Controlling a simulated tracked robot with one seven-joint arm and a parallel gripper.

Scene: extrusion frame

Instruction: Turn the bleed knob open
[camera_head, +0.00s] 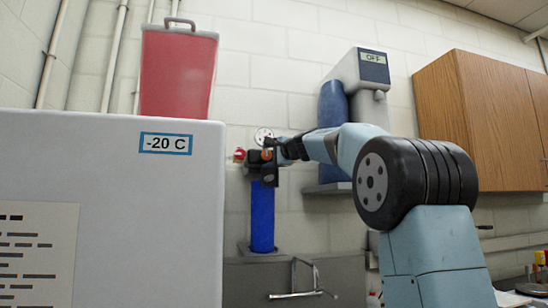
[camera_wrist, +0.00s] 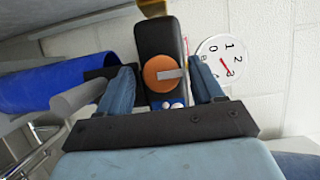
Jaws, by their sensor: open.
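A round orange-brown knob (camera_wrist: 158,80) with a grey bar across it sits on a black block (camera_wrist: 157,36) in the wrist view. It also shows small and orange in the head view (camera_head: 266,155). My gripper (camera_wrist: 163,70) is open, with one blue finger on each side of the knob in the picture. A gap shows between each finger and the knob. Whether the fingers reach down to the knob's depth I cannot tell. In the head view my gripper (camera_head: 271,158) is at the fitting above the blue cylinder (camera_head: 262,216), and partly covers it.
A white dial gauge (camera_wrist: 216,49) with a red needle is right beside the block. A red part (camera_head: 239,154) sticks out left of the fitting. A white freezer (camera_head: 120,190) fills the left, a wooden cabinet (camera_head: 495,120) the right.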

